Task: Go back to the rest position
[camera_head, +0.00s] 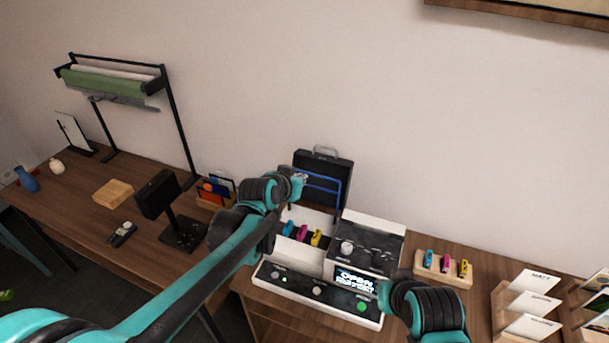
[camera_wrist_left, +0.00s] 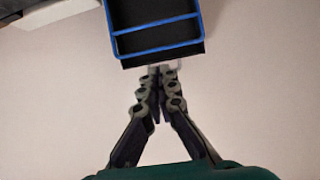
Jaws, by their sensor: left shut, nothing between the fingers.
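My left gripper (camera_head: 301,178) is in front of the upright black panel with a blue wire frame, above the white machine. In the left wrist view its fingers (camera_wrist_left: 158,76) are together with nothing between them. Their tips appear close to the edge of the black panel (camera_wrist_left: 155,35) and its blue frame; I cannot tell whether they touch. My right arm (camera_head: 430,308) shows only in part at the lower right, in front of the machine. Its fingers cannot be made out.
The white machine (camera_head: 290,281) with coloured cartridges and a lit screen stands on the wooden table. A wooden cartridge holder (camera_head: 442,279) and card racks (camera_head: 505,301) are to its right. A black stand (camera_head: 180,232), a wooden block (camera_head: 112,193) and a roll rack (camera_head: 172,110) are left.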

